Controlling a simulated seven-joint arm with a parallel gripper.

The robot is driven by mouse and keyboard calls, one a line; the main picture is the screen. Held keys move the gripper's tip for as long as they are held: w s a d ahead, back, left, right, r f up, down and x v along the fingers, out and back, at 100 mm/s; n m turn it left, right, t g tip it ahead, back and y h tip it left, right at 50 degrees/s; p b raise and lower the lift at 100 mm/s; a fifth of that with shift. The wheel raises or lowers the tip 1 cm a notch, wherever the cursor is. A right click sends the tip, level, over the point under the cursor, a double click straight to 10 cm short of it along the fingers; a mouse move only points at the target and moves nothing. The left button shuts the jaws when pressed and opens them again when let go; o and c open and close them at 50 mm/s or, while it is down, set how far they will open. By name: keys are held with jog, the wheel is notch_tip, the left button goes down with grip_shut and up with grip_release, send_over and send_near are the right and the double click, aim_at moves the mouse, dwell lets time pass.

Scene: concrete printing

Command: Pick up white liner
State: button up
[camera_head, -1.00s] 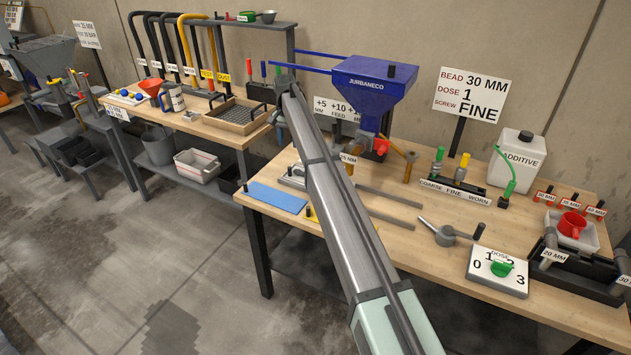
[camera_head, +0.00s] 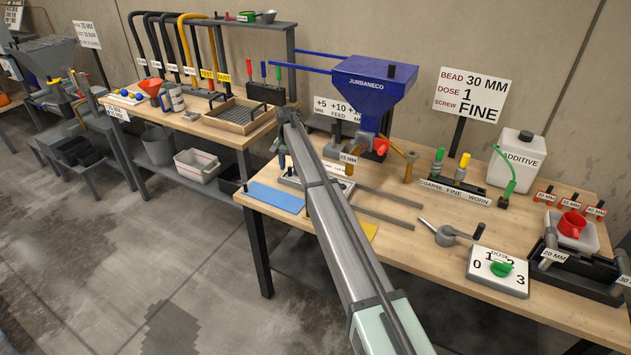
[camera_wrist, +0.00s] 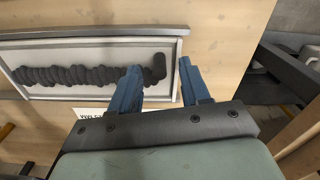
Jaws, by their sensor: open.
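A shallow pale-framed tray (camera_wrist: 60,97) lies on the wooden bench in the wrist view. A dark, lumpy bead (camera_wrist: 80,75) runs along it over a pale inner surface (camera_wrist: 100,53), which may be the white liner; I cannot tell if it is a separate sheet. In the head view, the tray (camera_head: 338,168) is partly hidden by my arm. My gripper (camera_wrist: 158,66) is open, with its blue fingers over the tray's right end, near the bead's end. I cannot tell whether they touch anything. Nothing shows held between them.
A blue hopper (camera_head: 374,85) stands behind the tray. A blue plate (camera_head: 275,198) lies to the left and a yellow sheet (camera_head: 369,230) shows right of my arm. Grey rails (camera_head: 390,196) lie to the right. A dosing board (camera_head: 498,271) sits at the front right.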

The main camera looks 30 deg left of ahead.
jog(key=shift+f, duration=0.95)
jog(key=shift+c, duration=0.2)
grip_shut()
